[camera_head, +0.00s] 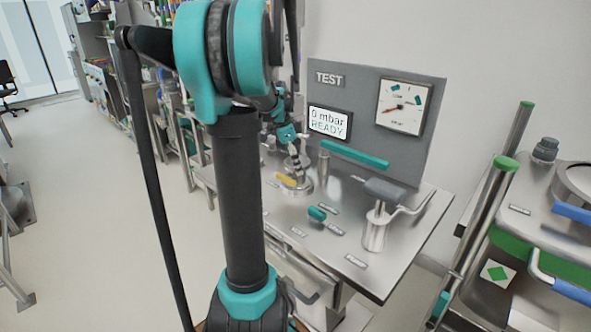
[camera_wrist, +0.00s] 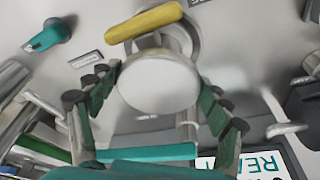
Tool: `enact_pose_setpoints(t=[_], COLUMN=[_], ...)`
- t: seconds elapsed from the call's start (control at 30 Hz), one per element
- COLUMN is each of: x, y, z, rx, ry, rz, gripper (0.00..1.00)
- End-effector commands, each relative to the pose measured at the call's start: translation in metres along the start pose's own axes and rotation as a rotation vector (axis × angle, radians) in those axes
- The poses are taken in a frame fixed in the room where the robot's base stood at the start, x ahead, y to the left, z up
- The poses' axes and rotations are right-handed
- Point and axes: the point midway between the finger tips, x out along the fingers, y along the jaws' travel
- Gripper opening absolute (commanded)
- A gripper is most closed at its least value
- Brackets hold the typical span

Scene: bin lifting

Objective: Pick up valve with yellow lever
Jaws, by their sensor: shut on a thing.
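The valve with the yellow lever (camera_head: 286,180) is on the metal test bench, at a round metal fixture (camera_head: 298,188). In the wrist view the yellow lever (camera_wrist: 145,21) is at the top, just beyond a pale round valve part (camera_wrist: 158,82). My gripper (camera_wrist: 158,88) has its dark green fingers on both sides of this part and is shut on the valve. In the head view my gripper (camera_head: 293,150) is above the fixture, small and partly hidden behind my arm. I cannot tell whether the valve is clear of the fixture.
A grey TEST panel (camera_head: 354,84) with a gauge (camera_head: 403,105) and a READY display (camera_head: 329,122) stands behind the bench. A long teal handle (camera_head: 354,154), a small teal lever (camera_head: 317,214) and a metal clamp (camera_head: 378,228) are close by. A cart (camera_head: 520,215) stands at right.

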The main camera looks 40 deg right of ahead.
Motion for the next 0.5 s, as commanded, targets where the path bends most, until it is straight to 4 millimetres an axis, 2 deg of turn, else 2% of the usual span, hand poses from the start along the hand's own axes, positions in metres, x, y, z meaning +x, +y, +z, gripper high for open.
enact_pose_setpoints(t=[0.17, 0.27, 0.5], x=[-0.012, -0.027, -0.081], y=[0.000, 0.000, 0.000], z=[-0.004, -0.007, -0.022], rx=[0.000, 0.000, 0.000], ry=[0.001, 0.001, 0.001], rz=[0.000, 0.000, 0.000], gripper=[0.18, 0.18, 0.18])
